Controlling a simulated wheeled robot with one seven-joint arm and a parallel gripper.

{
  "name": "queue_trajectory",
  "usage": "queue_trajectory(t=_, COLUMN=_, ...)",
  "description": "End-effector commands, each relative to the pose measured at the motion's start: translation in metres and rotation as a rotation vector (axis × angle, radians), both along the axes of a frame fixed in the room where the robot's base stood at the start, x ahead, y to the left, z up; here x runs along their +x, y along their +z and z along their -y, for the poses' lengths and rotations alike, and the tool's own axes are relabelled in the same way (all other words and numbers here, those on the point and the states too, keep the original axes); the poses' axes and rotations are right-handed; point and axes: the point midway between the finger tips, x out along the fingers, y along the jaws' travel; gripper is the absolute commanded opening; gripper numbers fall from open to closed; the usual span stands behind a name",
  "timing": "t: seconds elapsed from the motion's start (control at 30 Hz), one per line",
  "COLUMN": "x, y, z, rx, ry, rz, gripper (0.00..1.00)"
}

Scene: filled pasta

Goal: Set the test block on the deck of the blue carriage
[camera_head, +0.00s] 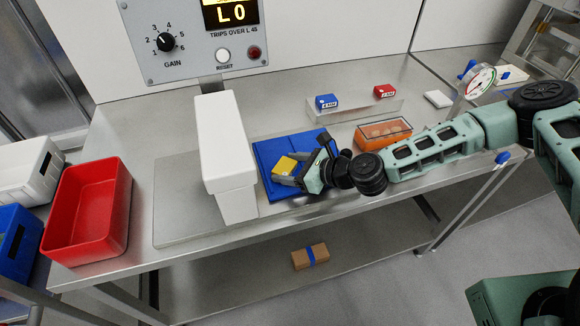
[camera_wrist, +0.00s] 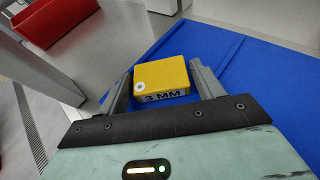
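The yellow test block (camera_wrist: 163,75), marked 3 MM with a white round spot on top, sits between the fingertips of my gripper (camera_wrist: 161,72) in the wrist view. In the head view the yellow block (camera_head: 286,165) is over the blue carriage (camera_head: 268,152), with my gripper (camera_head: 292,171) reaching in from the right. The blue deck (camera_wrist: 225,45) spreads behind and right of the block in the wrist view. Whether the block's underside touches the deck is hidden.
A tall white housing (camera_head: 222,150) stands just left of the carriage. A red bin (camera_head: 85,238) is at the bench's left. A clear-lidded orange box (camera_head: 398,143) lies near my arm. Blue (camera_head: 326,101) and red (camera_head: 384,91) blocks sit on a raised shelf behind.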

Motion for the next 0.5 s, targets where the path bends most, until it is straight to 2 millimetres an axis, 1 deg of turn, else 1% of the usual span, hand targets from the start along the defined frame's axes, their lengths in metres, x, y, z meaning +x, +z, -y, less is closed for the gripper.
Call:
queue_trajectory(t=0.17, x=0.000, y=0.005, z=0.001, rx=-0.001, ry=-0.001, rz=0.001, gripper=0.67)
queue_trajectory(t=0.27, x=-0.006, y=0.007, z=0.013, rx=0.001, ry=-0.003, rz=-0.001, gripper=0.67)
queue_trajectory(t=0.5, x=-0.029, y=0.026, z=0.055, rx=0.001, ry=-0.004, rz=0.000, gripper=0.67)
